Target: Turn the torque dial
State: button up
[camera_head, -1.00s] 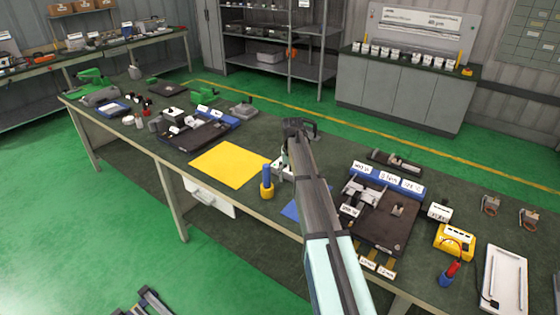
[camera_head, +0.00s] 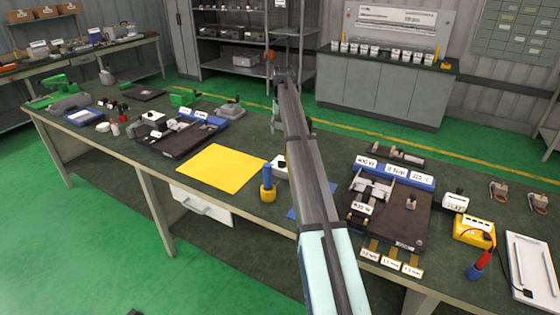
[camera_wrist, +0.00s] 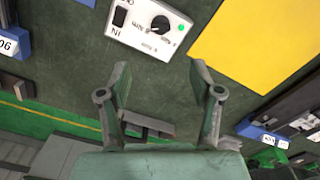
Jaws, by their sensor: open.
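A white control box (camera_wrist: 136,38) with a black round dial (camera_wrist: 161,24), a black rocker switch (camera_wrist: 119,16) and a green light lies at the top of the wrist view. In the head view the box (camera_head: 279,168) is mostly hidden behind my arm, beside a blue-and-yellow screwdriver-like tool (camera_head: 267,184). My gripper (camera_wrist: 160,70) is open and empty, its two fingers apart above the dark bench top. The dial is beyond the fingertips, apart from them. In the head view the gripper is largely hidden by my arm.
A yellow mat (camera_head: 222,168) lies left of the box. A dark fixture (camera_head: 405,215) with blue labelled blocks stands to the right, near a yellow device (camera_head: 474,230) and a white tray (camera_head: 530,265).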

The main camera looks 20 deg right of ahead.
aim_at(282, 162)
notch_tip(282, 162, down, 15)
jog(key=p, duration=0.4)
jog(key=shift+f, duration=0.15)
jog(key=c, duration=1.1)
